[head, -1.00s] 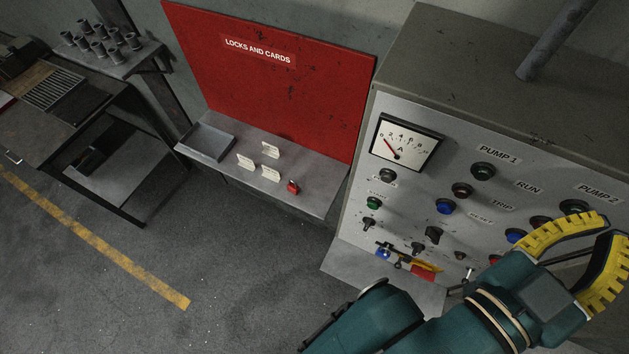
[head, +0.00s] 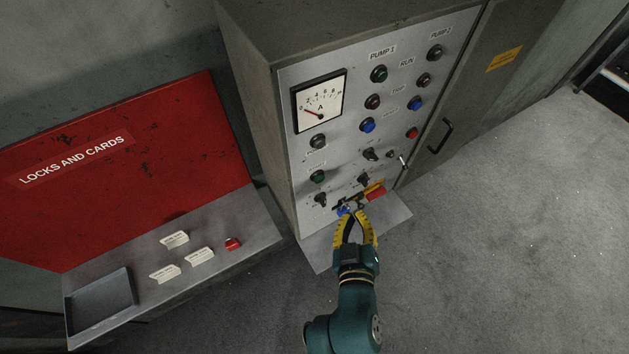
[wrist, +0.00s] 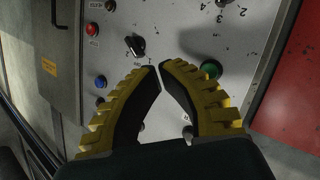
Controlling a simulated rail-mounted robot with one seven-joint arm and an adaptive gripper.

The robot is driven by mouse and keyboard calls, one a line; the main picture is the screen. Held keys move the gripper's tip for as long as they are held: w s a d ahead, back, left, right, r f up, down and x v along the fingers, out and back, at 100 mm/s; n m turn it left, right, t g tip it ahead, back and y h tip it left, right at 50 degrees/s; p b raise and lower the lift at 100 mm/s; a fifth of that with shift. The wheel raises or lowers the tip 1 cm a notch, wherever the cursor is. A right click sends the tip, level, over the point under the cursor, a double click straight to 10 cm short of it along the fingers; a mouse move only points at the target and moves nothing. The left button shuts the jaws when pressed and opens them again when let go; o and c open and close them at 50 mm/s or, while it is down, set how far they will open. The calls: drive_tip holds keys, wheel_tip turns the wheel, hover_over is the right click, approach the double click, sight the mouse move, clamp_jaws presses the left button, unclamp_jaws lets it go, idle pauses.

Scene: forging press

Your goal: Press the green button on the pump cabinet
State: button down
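The pump cabinet (head: 290,120) stands at the centre of the head view with its grey control panel facing me. A green button (head: 317,176) sits low in the panel's left column, between a dark button and a rotary switch.
Dark green lamps (head: 378,73), blue buttons (head: 367,125) and rotary switches (head: 370,154) crowd the panel. Red and yellow items (head: 375,193) are at the ledge (head: 395,212). The red locks-and-cards board (head: 130,165) and its shelf (head: 215,230) stand left. Floor at right is clear.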

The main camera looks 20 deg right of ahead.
sight(319, 178)
drive_tip(key=w+a+b, duration=0.2)
drive_tip(key=w+b, duration=0.2)
drive_tip(key=w, duration=0.4)
drive_tip(key=shift+w, duration=0.3)
idle(1.3)
drive_tip(key=shift+w+a, duration=0.15)
drive_tip(key=shift+w, duration=0.25)
drive_tip(key=shift+w+a+b, duration=0.1)
drive_tip(key=shift+w+b, duration=0.35)
drive_tip(key=shift+b, duration=0.05)
idle(0.4)
drive_tip(key=shift+s, duration=0.15)
drive_tip(key=shift+s+d+r+p, duration=0.1)
drive_tip(key=shift+s+d+p, duration=0.1)
drive_tip(key=shift+s+p, duration=0.35)
